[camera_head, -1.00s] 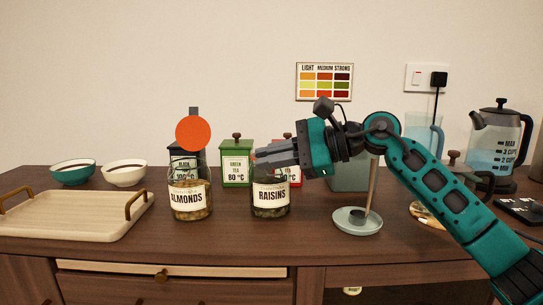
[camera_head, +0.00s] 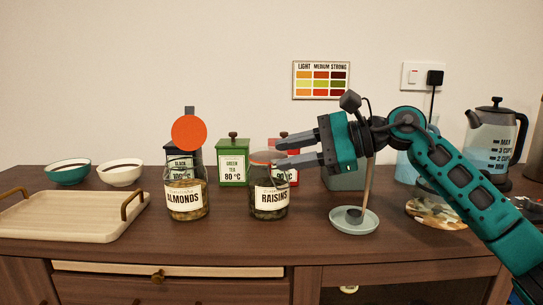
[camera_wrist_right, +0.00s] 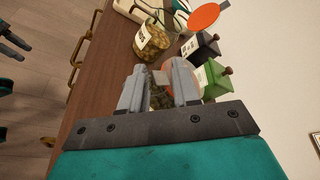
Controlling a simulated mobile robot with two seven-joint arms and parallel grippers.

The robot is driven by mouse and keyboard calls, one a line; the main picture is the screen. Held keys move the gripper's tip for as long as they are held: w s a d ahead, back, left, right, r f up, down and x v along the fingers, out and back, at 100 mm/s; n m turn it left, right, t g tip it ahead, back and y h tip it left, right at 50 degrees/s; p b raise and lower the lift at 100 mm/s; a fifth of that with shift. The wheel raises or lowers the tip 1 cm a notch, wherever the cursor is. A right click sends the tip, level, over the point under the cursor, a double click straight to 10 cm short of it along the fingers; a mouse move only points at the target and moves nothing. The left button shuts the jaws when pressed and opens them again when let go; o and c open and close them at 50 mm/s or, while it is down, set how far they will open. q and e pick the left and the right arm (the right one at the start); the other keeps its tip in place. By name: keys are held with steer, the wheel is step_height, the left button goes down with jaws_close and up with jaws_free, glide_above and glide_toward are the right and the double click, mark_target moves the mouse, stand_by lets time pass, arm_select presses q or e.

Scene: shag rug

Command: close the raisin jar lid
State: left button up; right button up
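The raisin jar (camera_head: 269,200) is a glass jar with a white RAISINS label, standing on the counter. My left gripper (camera_wrist_right: 14,42) shows only partly at that view's left edge.
The almond jar (camera_head: 187,200) stands left of the raisin jar, its orange lid (camera_head: 189,133) upright. Green (camera_head: 233,165), black and red tea tins stand behind. A stand with a pale dish (camera_head: 341,221) is to the right, a tray (camera_head: 75,220) to the left. The counter front is clear.

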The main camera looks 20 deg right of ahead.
steer(key=v, duration=0.8)
steer(key=shift+d, duration=0.1)
